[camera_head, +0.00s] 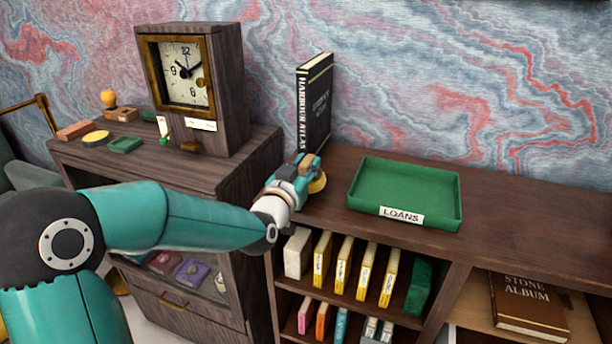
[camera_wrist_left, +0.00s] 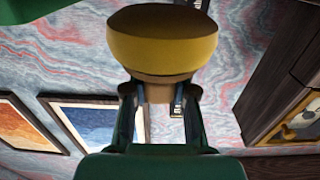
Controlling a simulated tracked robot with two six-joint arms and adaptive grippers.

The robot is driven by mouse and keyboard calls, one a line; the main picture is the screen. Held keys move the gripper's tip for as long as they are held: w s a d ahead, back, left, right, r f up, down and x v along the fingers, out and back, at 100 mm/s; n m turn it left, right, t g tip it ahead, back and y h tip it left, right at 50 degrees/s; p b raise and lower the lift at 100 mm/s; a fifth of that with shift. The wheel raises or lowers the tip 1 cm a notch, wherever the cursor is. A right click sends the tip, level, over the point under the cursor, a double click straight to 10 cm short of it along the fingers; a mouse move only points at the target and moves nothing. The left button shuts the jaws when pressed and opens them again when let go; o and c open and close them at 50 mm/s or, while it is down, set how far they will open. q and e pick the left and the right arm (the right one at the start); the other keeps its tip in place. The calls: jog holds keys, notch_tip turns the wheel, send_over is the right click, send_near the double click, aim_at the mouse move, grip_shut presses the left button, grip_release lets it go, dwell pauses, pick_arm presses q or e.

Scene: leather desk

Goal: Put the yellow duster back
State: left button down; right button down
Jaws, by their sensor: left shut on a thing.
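My left gripper (camera_head: 305,174) is over the front left part of the long shelf top, shut on the yellow duster (camera_head: 318,184). In the left wrist view the duster (camera_wrist_left: 162,45) shows as a round yellow pad on a pale wooden part, which sits between the two fingers (camera_wrist_left: 158,98). In the head view the gripper hides most of it; only the yellow edge shows. I cannot tell whether it touches the shelf top. My right gripper is not in view.
A green LOANS tray (camera_head: 455,215) stands empty to the right. A dark upright book (camera_head: 316,105) is behind the gripper. The left cabinet top holds a clock (camera_head: 185,72), a yellow disc (camera_head: 95,138), a green pad (camera_head: 126,145) and a yellow-knobbed wooden piece (camera_head: 108,98).

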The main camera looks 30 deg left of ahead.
pick_arm(q)
notch_tip(320, 180, down, 3)
jog(key=shift+w+r, duration=0.1)
jog(key=c, duration=0.9)
grip_release()
jog(key=shift+c, duration=0.2)
jog(key=shift+r, duration=0.1)
